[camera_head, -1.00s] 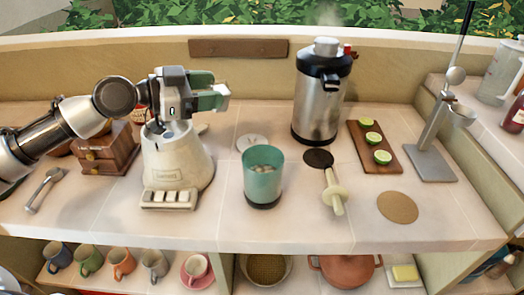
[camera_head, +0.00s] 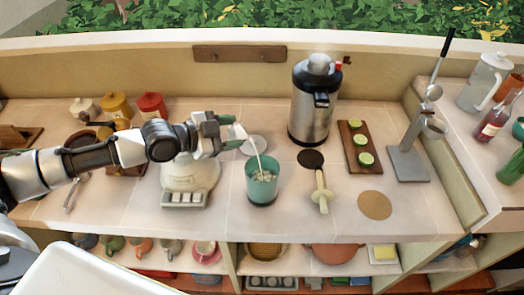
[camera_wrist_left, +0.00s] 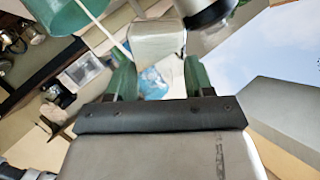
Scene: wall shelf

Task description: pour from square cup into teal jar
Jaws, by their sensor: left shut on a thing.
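The teal jar (camera_head: 262,188) stands upright on the counter with pale pieces inside. My left gripper (camera_head: 231,132) is shut on the small pale square cup (camera_head: 238,132), above and left of the jar. The cup is tilted toward the jar, and a thin white stream runs from its lip down into the jar's mouth. In the left wrist view the cup (camera_wrist_left: 157,45) sits between my green fingers (camera_wrist_left: 155,80), and part of the jar (camera_wrist_left: 68,14) shows at the upper left. The cup's inside is hidden. My right gripper is not in view.
A white scale-like appliance (camera_head: 188,180) stands below my left arm. A steel flask (camera_head: 313,108) stands behind and right of the jar. A wooden-handled tool (camera_head: 321,195) lies right of the jar. A board with lime halves (camera_head: 360,147) and a metal press (camera_head: 408,163) are farther right.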

